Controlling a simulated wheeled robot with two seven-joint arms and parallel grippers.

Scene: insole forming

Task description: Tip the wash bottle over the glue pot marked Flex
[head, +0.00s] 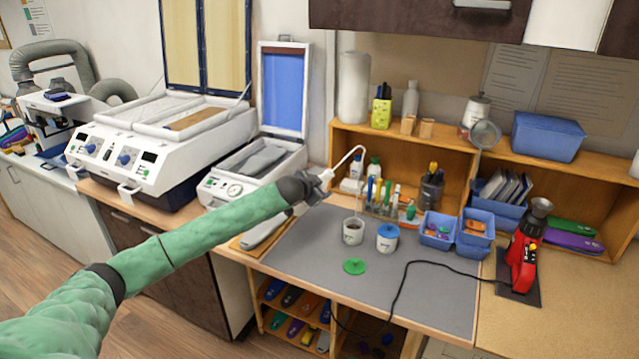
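My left arm reaches in from the left, and its gripper (318,187) is above the grey mat, left of and above the pots. A thin white bent spout of the wash bottle (342,161) rises from the fingers and curves toward the right. The pot labels are too small to read. My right gripper is out of view.
A green lid (355,267) lies on the grey mat (305,262) in front of the pots. Blue bins (437,232) and a red device (522,262) with a black cable are to the right. A tool rack (385,208) stands behind.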

